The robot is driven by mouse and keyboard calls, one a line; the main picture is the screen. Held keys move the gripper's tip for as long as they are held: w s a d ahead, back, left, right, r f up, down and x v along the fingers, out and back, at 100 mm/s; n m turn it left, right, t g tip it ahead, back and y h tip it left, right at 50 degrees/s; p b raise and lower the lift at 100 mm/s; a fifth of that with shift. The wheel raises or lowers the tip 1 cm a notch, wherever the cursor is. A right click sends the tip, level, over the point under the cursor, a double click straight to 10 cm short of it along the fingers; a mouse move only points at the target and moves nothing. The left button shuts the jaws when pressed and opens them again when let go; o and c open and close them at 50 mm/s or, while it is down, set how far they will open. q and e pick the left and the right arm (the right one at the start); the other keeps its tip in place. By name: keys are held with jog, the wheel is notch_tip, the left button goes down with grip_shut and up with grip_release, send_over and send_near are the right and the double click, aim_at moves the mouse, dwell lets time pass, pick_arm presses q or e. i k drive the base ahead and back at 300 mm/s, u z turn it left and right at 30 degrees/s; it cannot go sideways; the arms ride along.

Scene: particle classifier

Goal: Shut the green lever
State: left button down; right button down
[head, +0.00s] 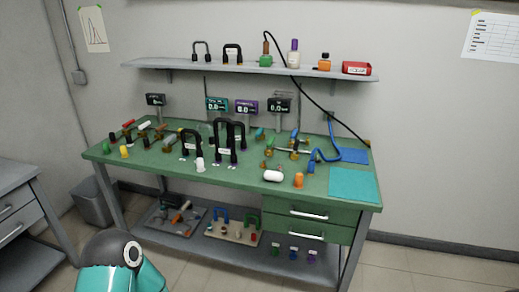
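Several small valves and fittings with coloured handles stand on the green workbench (240,178). Green or teal handle-like pieces (260,133) show near the middle right of the bench, close to brass fittings (283,148). At this size I cannot tell for sure which piece is the green lever, or whether it is open or shut. Another group with red, white and dark handles (128,123) stands at the left end of the bench. Neither gripper is in view. Only a teal and dark link of my own arm shows at the bottom left.
Black hoop-shaped pieces (229,141) stand mid-bench. A blue hose (325,155) and teal mat (353,184) lie at right. A shelf (250,70) with small items hangs above. Below are drawers (308,212) and a lower shelf (235,258). A grey cabinet (22,205) stands left.

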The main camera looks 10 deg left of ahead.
aim_at(269, 144)
jog(key=u, duration=0.9)
jog(key=i, duration=0.95)
jog(key=u, duration=0.05)
